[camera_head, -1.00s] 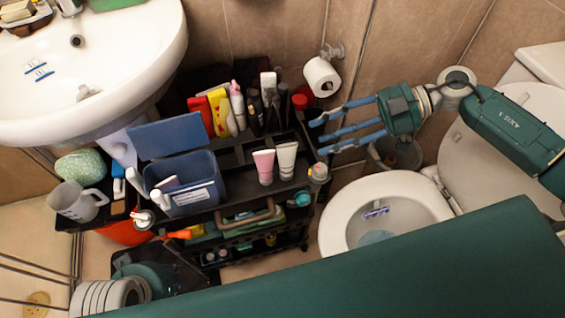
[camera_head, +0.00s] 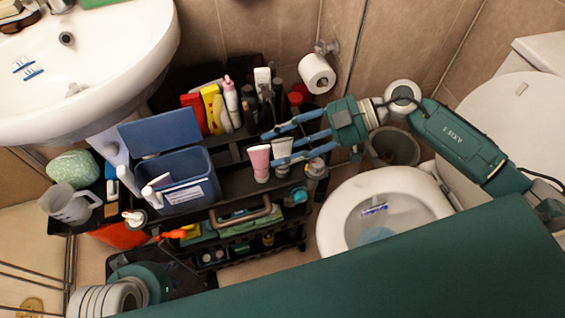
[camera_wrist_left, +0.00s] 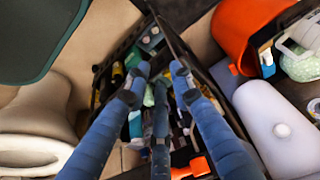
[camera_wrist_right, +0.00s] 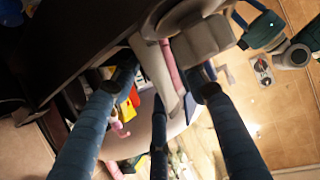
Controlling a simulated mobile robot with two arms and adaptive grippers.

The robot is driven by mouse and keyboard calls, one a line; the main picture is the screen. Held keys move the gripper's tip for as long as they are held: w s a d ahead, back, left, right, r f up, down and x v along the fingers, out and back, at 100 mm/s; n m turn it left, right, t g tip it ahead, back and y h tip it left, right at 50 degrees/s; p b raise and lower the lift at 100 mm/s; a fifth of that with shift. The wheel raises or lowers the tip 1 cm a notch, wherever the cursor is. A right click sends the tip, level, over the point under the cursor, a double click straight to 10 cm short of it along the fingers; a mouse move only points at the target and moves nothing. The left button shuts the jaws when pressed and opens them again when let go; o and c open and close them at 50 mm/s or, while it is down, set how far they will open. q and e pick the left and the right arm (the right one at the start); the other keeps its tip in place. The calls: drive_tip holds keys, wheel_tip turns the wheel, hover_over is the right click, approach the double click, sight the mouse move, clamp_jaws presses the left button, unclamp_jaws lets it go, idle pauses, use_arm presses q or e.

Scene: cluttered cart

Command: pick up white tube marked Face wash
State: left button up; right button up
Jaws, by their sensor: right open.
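The white tube (camera_head: 282,151) stands upright on the cart's upper right shelf, right of a pink tube (camera_head: 259,163). Its label cannot be read in these views. My right gripper (camera_head: 270,147) is open and empty. In the head view its spread blue fingers reach in from the right and overlap the white tube; contact cannot be told. Its fingers also show in the right wrist view (camera_wrist_right: 165,85), with pale and pink surfaces beyond that I cannot clearly tell apart. My left gripper (camera_wrist_left: 160,78) has fingers apart and empty above the cart's front; its fingers are not clear in the head view.
A blue lidded bin (camera_head: 183,180) stands left of the tubes. Red and yellow packs (camera_head: 212,109) and dark bottles stand behind. A small jar (camera_head: 315,168) sits close right of the white tube. The toilet (camera_head: 350,215) is further right, the sink (camera_head: 120,90) at upper left.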

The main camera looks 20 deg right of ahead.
drive_tip(key=shift+c, duration=0.5)
clamp_jaws()
